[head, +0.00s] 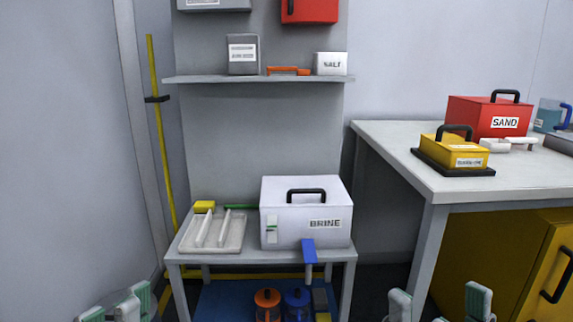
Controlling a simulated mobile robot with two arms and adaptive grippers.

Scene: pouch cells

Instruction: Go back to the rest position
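My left gripper (116,304) shows at the bottom left edge of the head view, with pale green and white finger pads. Its fingers stand apart with nothing seen between them. My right gripper (439,301) shows at the bottom right, its two fingers wide apart and empty. Both are cut off by the lower frame edge, and neither is seen touching anything. The arms behind them are out of view.
A small grey table (345,254) bears a white BRINE box (283,235), a sectioned tray (242,235) and a yellow block (204,206). A blue piece (309,252) overhangs its front. At right, a larger table (432,178) holds a red SAND box (470,115) and a yellow box (450,153).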

